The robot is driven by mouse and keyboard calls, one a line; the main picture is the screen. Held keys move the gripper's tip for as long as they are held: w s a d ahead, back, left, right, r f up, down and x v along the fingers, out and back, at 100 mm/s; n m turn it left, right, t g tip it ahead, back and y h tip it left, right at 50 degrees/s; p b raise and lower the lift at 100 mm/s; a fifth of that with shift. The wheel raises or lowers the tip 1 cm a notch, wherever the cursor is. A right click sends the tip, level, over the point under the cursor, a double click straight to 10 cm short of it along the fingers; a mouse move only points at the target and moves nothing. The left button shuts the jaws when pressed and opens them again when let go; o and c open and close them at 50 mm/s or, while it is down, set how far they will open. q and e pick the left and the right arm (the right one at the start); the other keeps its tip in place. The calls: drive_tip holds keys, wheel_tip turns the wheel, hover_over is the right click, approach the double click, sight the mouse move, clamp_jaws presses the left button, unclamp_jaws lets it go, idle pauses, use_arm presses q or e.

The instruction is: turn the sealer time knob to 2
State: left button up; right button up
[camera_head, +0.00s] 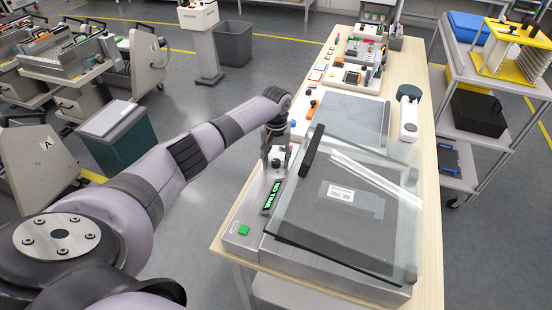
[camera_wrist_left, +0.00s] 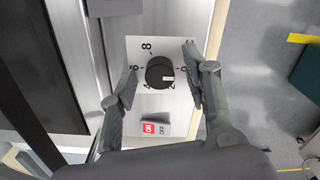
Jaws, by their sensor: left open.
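The sealer (camera_head: 330,272) is a grey machine with a tilted glass lid on the wooden table. Its time knob (camera_wrist_left: 160,73) is round and black with a white mark, on a white dial plate (camera_wrist_left: 136,44) numbered 0 to 8. The white mark points right in the left wrist view, toward the 0 and 2 side. My left gripper (camera_head: 276,160) is open above the sealer's left panel. In the left wrist view its fingers (camera_wrist_left: 160,68) stand on either side of the knob, with gaps showing. I cannot tell their height above the panel. My right gripper is not seen.
A red and white ON/OFF switch (camera_wrist_left: 155,129) sits beside the dial. A green lit display (camera_head: 271,197) and green button (camera_head: 243,230) lie on the sealer's front left. The glass lid (camera_head: 345,205) rises close right of my gripper.

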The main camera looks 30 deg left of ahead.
use_arm(q)
drive_tip(key=shift+c, duration=0.4)
clamp_jaws()
drive_tip(key=shift+r+m, duration=0.1)
drive_tip(key=shift+m, duration=0.2)
drive_tip(key=shift+m+p, duration=0.5)
drive_tip(key=shift+m, duration=0.4)
drive_tip(key=m, duration=0.2)
drive_tip(key=shift+m+p, duration=0.3)
drive_tip(key=shift+p, duration=0.05)
drive_tip(key=m, duration=0.3)
drive_tip(key=shift+w+m+p, duration=0.1)
drive_tip(key=shift+m+p, duration=0.2)
drive_tip(key=shift+m, duration=1.8)
